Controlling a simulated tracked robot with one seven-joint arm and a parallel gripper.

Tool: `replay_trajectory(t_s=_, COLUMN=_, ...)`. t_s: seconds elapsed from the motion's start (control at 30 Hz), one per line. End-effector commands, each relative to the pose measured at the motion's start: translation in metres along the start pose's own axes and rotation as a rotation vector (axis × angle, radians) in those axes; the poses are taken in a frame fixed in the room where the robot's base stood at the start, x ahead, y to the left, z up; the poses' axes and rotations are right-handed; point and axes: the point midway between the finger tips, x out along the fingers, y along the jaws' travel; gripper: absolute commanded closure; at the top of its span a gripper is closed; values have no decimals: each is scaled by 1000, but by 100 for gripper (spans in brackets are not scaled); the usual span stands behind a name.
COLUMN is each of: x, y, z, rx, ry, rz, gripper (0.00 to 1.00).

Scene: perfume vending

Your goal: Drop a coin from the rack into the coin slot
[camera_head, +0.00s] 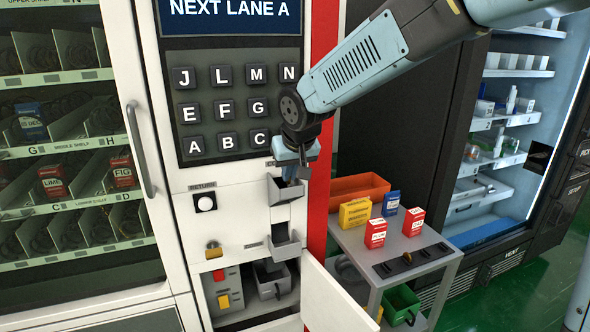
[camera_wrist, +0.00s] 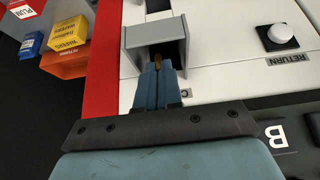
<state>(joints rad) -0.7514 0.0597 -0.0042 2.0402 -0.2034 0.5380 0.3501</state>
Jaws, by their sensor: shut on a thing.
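My gripper (camera_head: 292,172) points down at the upper grey hooded box (camera_head: 285,192) on the white machine front, beside the red stripe. In the wrist view the two blue fingers (camera_wrist: 158,72) are close together at the mouth of this grey box (camera_wrist: 132,38). A small brassy coin edge (camera_wrist: 157,61) shows between the fingertips, so my gripper is shut on it. The slot inside the box is dark and mostly hidden by the fingers. The dark coin rack (camera_head: 412,261) lies on the front of the grey side table, away from my gripper.
The grey table (camera_head: 365,245) holds a yellow box (camera_head: 355,212), red boxes (camera_head: 375,233), a blue box (camera_head: 391,203) and an orange bin (camera_head: 360,188). Below my gripper are a second grey cup (camera_head: 285,243) and an open white door (camera_head: 335,298). The keypad (camera_head: 230,105) is above left.

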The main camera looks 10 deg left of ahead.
Motion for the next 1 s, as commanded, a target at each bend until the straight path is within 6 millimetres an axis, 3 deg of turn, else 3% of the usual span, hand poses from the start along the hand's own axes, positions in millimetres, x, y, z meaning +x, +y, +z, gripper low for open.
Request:
replay_trajectory(t_s=0.3, x=1, y=0, z=0, rx=0, ry=1, rz=0, gripper=100)
replay_trajectory(t_s=0.63, x=1, y=0, z=0, rx=1, ry=1, rz=0, gripper=65)
replay_trajectory(t_s=1.0, x=-6, y=1, z=-1, rx=1, ry=2, rz=0, gripper=65)
